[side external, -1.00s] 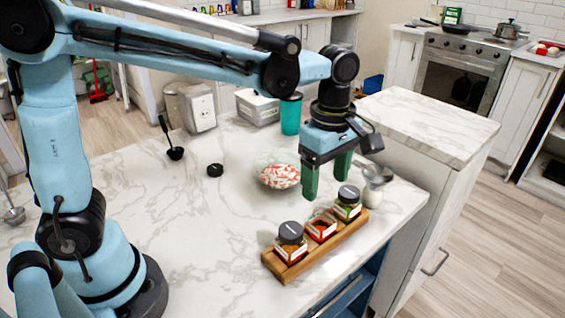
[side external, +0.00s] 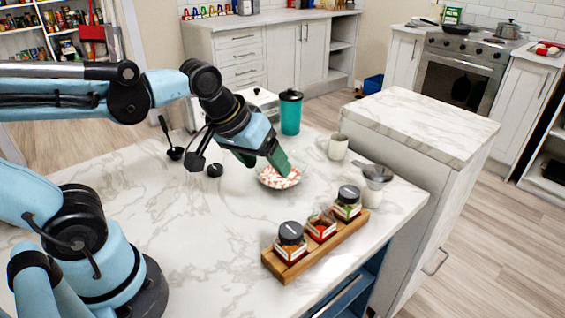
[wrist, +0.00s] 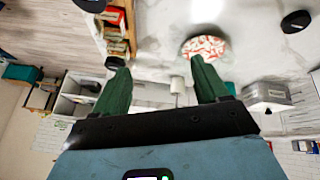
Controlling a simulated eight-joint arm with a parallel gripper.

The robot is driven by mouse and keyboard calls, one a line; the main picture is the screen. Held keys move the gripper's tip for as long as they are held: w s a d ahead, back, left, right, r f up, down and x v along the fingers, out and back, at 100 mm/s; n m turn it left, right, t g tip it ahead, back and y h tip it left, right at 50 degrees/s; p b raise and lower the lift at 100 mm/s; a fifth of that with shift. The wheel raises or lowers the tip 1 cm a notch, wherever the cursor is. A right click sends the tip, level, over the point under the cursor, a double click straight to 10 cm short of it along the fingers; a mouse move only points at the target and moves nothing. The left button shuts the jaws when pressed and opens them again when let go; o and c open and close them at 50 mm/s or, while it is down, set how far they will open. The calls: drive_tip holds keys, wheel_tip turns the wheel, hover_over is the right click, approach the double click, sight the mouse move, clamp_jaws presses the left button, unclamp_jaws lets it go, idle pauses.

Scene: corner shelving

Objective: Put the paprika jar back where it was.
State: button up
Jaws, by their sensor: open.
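A wooden rack (side external: 284,275) near the counter's front edge holds three jars in a row. The left jar (side external: 291,243) has a black lid and orange-red contents. The middle jar (side external: 321,228) has red contents and no lid visible on it. The right jar (side external: 347,203) has a black lid and green contents. The labels are too small to read, so I cannot tell for sure which is paprika. My gripper (side external: 262,158) is open, with nothing seen between its green fingers, tilted by the bowl and apart from the rack. It also shows in the wrist view (wrist: 163,80).
A loose black lid (side external: 215,170) and a black scoop (side external: 174,152) lie to the left.

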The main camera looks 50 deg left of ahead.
drive_tip(key=a+m, duration=0.1)
drive_tip(key=s+f+m+t, duration=0.1)
drive_tip(key=m, duration=0.1)
drive_tip(key=shift+s+a+f+m, duration=0.25)
drive_tip(key=shift+s+a+m, duration=0.05)
drive_tip(key=shift+a, duration=0.1)
